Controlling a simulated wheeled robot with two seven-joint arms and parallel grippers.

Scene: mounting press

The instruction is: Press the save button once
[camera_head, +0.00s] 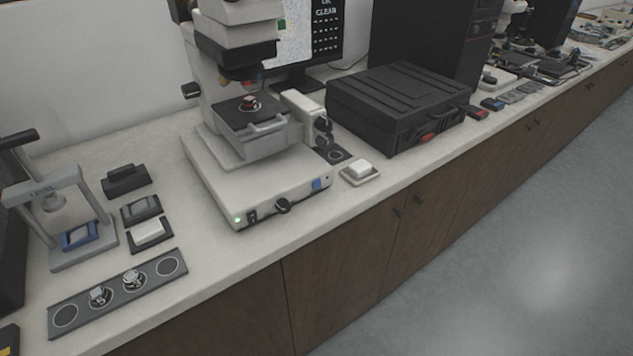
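A white microscope (225,165) stands on the white counter, left of centre. Its base front carries a blue button (317,184) at the right end, a dark knob (282,206) in the middle, and a dark switch (252,215) with a green light at the left. I cannot read a label on the blue button, so I cannot tell if it is the save button. A small round sample (250,103) sits on the microscope stage. Neither gripper is in view.
A black case (398,100) stands right of the microscope. A small tray with a white block (360,170) lies before it. A press (60,215) and a dark strip with round mounts (118,292) are at left. The counter's front edge runs diagonally; the floor (520,260) is clear.

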